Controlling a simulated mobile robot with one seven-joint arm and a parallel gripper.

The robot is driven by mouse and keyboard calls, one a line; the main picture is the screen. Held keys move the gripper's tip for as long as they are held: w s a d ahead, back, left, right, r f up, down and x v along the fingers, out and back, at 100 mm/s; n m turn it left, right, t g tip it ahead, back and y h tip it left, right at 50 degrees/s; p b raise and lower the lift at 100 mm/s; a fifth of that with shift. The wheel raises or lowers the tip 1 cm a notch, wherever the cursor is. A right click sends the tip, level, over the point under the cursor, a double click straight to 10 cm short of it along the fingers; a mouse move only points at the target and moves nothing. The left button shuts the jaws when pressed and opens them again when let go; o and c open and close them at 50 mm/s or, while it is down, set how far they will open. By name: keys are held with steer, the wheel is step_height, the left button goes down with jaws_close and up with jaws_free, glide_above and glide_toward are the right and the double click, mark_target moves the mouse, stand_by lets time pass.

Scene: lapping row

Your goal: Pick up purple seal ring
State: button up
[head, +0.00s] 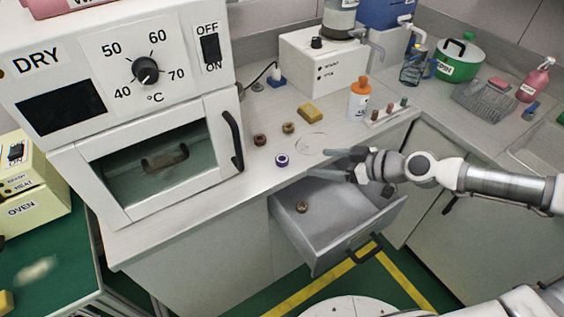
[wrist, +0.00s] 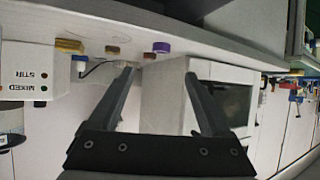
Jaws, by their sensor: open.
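The ring is apart from the fingertips. In the wrist view the purple ring (wrist: 161,47) shows beyond and between the two fingertips (wrist: 160,71), close to the counter edge.
A brown ring (head: 260,140), an olive ring (head: 288,127) and a yellow sponge (head: 308,113) lie behind the purple ring. The drawer (head: 336,240) below is open, with a brown ring (head: 302,207) inside. The oven handle (head: 232,140) juts out at left.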

mark_target(279, 158)
steer(key=shift+b+x, duration=1.4)
steer(key=shift+x, duration=4.55)
steer(key=shift+s+a+r, duration=0.1)
steer(key=shift+a+r, duration=0.05)
steer(key=shift+c, duration=0.2)
jaws_close()
steer(key=shift+r, duration=0.1)
